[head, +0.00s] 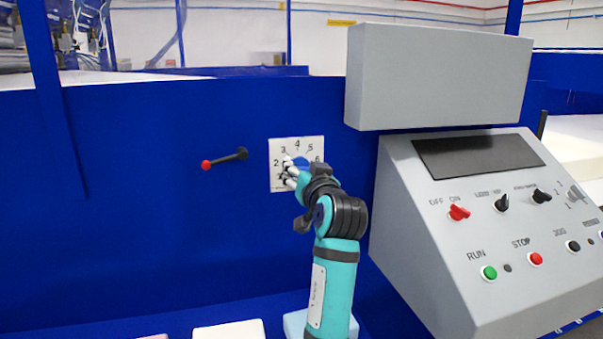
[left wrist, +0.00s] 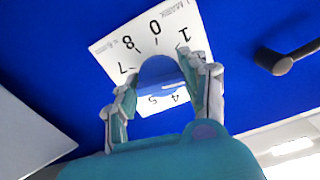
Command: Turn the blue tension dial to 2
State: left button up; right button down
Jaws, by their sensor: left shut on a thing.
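The white number plate (head: 312,143) is fixed to the blue machine wall, with the numbers 2 to 6 readable around its top in the head view. The blue tension dial (left wrist: 158,72) is in the middle of this plate (left wrist: 112,48), which appears turned over in the left wrist view. My left gripper (head: 290,170) reaches up to the plate and mostly covers the dial in the head view. In the left wrist view its fingers (left wrist: 157,78) are shut on opposite sides of the dial. I cannot tell which number the dial points to. My right gripper is not in view.
A black lever with a red ball (head: 206,165) sticks out left of the plate. The grey control console (head: 400,215) with buttons and switches stands close on the right, under a grey box (head: 435,80). Pale blocks (head: 230,330) lie at the bottom edge.

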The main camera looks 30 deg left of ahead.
pick_arm(q)
jog(key=o, duration=1.2)
jog(key=shift+r, duration=0.2)
notch_tip(320, 180, up, 10)
jog(key=shift+f, duration=0.2)
jog(key=shift+d+f, duration=0.1)
jog(key=shift+f, duration=0.05)
